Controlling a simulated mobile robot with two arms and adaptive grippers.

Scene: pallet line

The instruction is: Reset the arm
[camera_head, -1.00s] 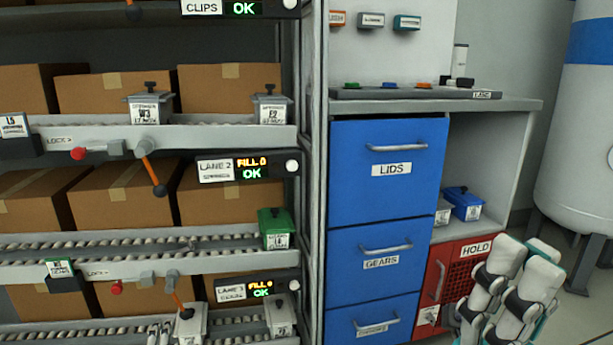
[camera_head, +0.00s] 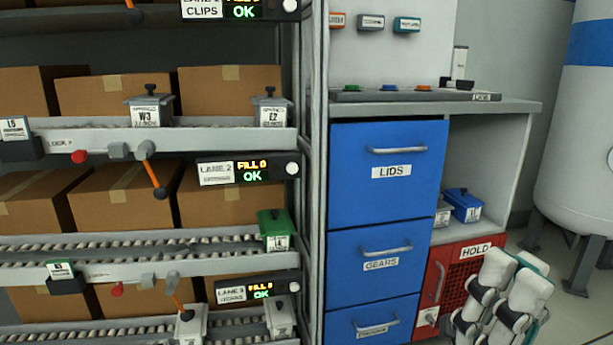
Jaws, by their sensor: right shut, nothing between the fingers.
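My right arm (camera_head: 513,300), white with dark bands, is folded at the lower right, in front of the red HOLD cabinet. My left gripper is not in view.
A blue drawer cabinet (camera_head: 385,190) stands in the middle under a grey counter (camera_head: 520,105). A white tank (camera_head: 580,140) stands at the right.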

